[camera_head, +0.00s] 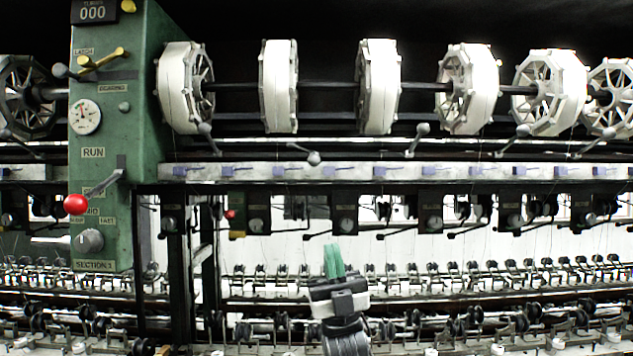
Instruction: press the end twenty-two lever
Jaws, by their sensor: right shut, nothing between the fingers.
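A row of grey ball-ended levers runs along the rail under the reels; one (313,157) hangs lower than its neighbours, such as the lever (422,130) to its right. A lower row of small dark levers (318,235) sticks out under the rail. I cannot read any end number, so I cannot tell which lever is end twenty-two. My right gripper (333,248) has green fingers pointing up, shut and empty. In the picture it is just below the dark lever row; I see no clear contact. My left gripper is not in view.
A green control post (145,120) stands at the left with a dial (84,117), a red-knobbed lever (76,204) and a grey knob (89,240). White reels (378,85) line the top. Rows of small thread fittings (480,270) lie low across the machine.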

